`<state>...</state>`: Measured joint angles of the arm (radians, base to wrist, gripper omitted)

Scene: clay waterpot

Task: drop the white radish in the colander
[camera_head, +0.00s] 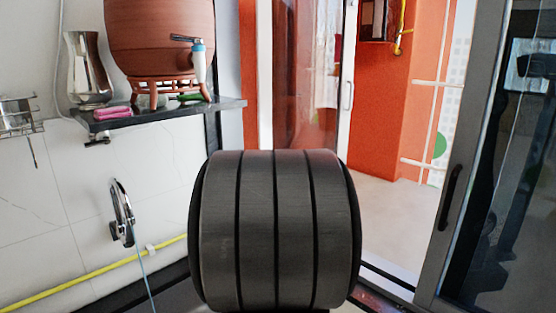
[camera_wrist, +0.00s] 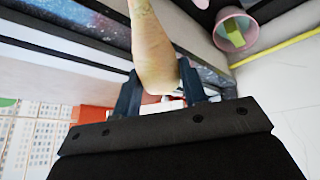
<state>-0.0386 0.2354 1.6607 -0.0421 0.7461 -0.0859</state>
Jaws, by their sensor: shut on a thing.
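In the wrist view, my gripper (camera_wrist: 159,72) is shut on a long, pale beige thing that looks like the white radish (camera_wrist: 152,45). It runs from between the fingers up past the top edge of the picture, so its far end is out of view. A pink round container (camera_wrist: 219,38), which may be the colander, is at the upper right with a yellow-green thing (camera_wrist: 234,33) inside. The radish is to the left of it in the picture and apart from it. Neither my gripper nor the radish shows in the head view.
In the head view, a wall shelf (camera_head: 165,117) holds a clay waterpot (camera_head: 150,45), a silver vase (camera_head: 88,68) and a pink cloth-like item (camera_head: 112,113). A tap (camera_head: 122,210) juts from the wall below, above a yellow pipe (camera_head: 90,276). A glass door stands at the right.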

